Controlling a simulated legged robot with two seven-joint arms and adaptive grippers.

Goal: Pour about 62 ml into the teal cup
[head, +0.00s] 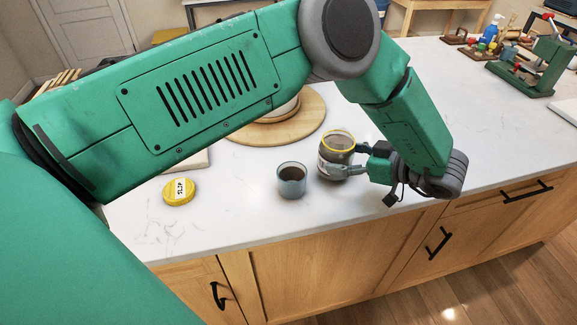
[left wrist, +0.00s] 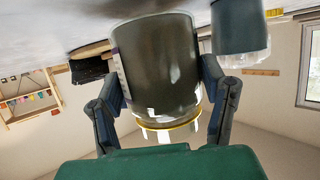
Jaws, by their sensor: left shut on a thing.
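A glass jar (head: 336,157) with a yellow rim and grey-brown contents is in my left gripper (head: 343,167), whose fingers are shut around its side. The jar looks about upright; whether its base touches the counter I cannot tell. In the left wrist view, which is upside down, the jar (left wrist: 158,70) sits between both fingers of the left gripper (left wrist: 160,90). The teal cup (head: 291,184) stands upright on the counter just left of the jar, with dark liquid inside. The cup also shows in the left wrist view (left wrist: 239,28). My right gripper is not in view.
A yellow lid marked SLIP (head: 179,191) lies on the white counter (head: 240,220), left of the cup. A round wooden board (head: 300,125) is behind, partly hidden by my arm. A green tool stand (head: 540,70) and small bottles stand at far right. The counter's front edge is close.

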